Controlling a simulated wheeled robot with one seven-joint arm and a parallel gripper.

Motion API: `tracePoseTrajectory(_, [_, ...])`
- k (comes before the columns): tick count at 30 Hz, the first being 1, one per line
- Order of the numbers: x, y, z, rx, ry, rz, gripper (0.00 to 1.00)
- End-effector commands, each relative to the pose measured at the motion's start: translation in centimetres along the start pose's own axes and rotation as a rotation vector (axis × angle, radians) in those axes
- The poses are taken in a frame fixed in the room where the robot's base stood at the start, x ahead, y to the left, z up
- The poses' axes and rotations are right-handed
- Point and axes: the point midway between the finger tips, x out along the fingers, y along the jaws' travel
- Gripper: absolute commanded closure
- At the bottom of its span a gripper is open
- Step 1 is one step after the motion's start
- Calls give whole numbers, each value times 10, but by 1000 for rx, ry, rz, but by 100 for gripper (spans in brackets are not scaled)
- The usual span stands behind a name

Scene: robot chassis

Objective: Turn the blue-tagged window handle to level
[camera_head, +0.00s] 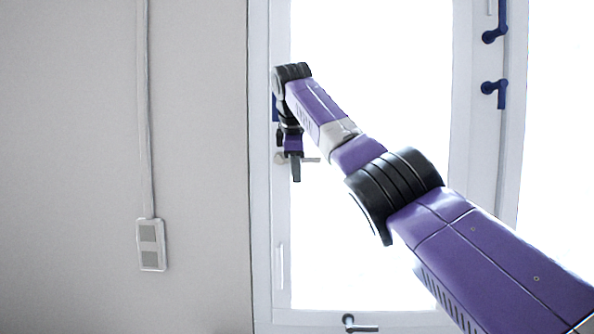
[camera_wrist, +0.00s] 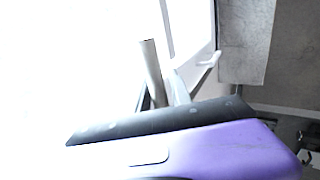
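A pale metal window handle (camera_head: 311,160) is on the left upright of the white window frame. Its lever lies roughly level in the head view, pointing right. A small blue patch (camera_head: 275,108), which looks like the tag, shows on the frame above it, partly behind my arm. My gripper (camera_head: 296,170) points down at the lever and crosses in front of it, hiding its middle. In the wrist view a grey bar (camera_wrist: 151,70), apparently the handle lever, sticks out beyond the black gripper body, by the fingers (camera_wrist: 160,97). Whether the fingers touch or clamp it is not clear.
Two dark blue handles (camera_head: 495,92) sit on the right upright. Another metal handle (camera_head: 358,325) is on the bottom rail. A wall box (camera_head: 151,245) with a conduit is on the left wall. The wrist view shows a small white handle (camera_wrist: 209,60) on the frame.

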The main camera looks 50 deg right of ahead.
Motion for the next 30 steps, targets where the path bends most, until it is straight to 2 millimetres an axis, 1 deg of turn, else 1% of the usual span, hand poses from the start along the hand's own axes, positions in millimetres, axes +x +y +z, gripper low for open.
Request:
tracePoseTrajectory(5, [-2,0,0,1,0,1,75])
tracePoseTrajectory(8, [-10,0,0,1,1,2,75])
tracePoseTrajectory(11, [-24,0,-1,0,2,3,75])
tracePoseTrajectory(15, [-48,0,0,0,1,3,75])
tracePoseTrajectory(18, [-62,0,0,0,1,2,75])
tracePoseTrajectory(21, [-72,0,0,0,1,1,75])
tracePoseTrajectory(24, [-77,0,0,0,1,1,75])
tracePoseTrajectory(30, [-78,0,0,0,0,0,75])
